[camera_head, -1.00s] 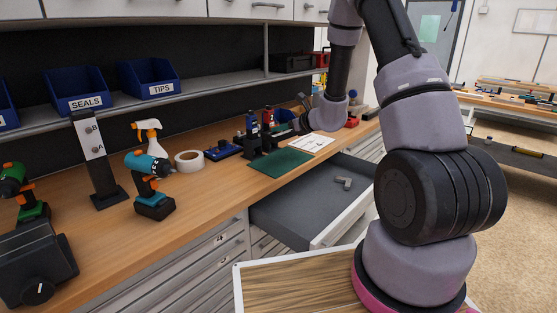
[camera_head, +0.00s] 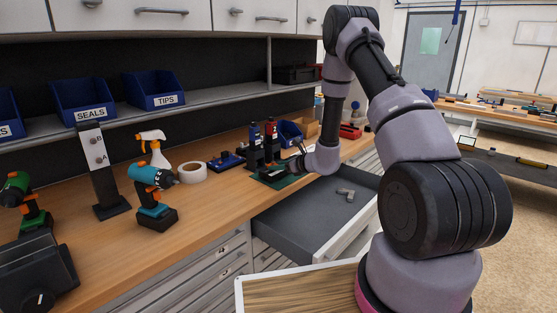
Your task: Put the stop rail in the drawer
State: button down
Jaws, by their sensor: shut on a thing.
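My gripper (camera_head: 289,167) is small and dark at the end of my arm, low over the green mat (camera_head: 268,182) on the bench. Its jaws are shut on a thin grey piece, which I take as the stop rail (camera_head: 276,173); its outline is hard to make out at this size. I cannot tell whether the piece touches the mat. The drawer (camera_head: 300,224) is pulled open below the bench edge, right of and below the gripper. A small grey angled part (camera_head: 347,194) lies in it toward the far right. My forearm hides part of the bench behind.
Red and blue bottle-like items (camera_head: 262,142) stand close behind the gripper. A tape roll (camera_head: 192,172), teal drill (camera_head: 153,190), spray bottle (camera_head: 153,146) and black stand (camera_head: 105,175) are farther left. Most of the drawer floor is bare. A shelf (camera_head: 220,94) overhangs the bench back.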

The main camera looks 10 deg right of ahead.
jog(key=shift+w+f, duration=0.1)
jog(key=shift+f, duration=0.2)
jog(key=shift+f, duration=0.1)
jog(key=shift+c, duration=2)
grip_release()
jog(key=shift+f, duration=0.1)
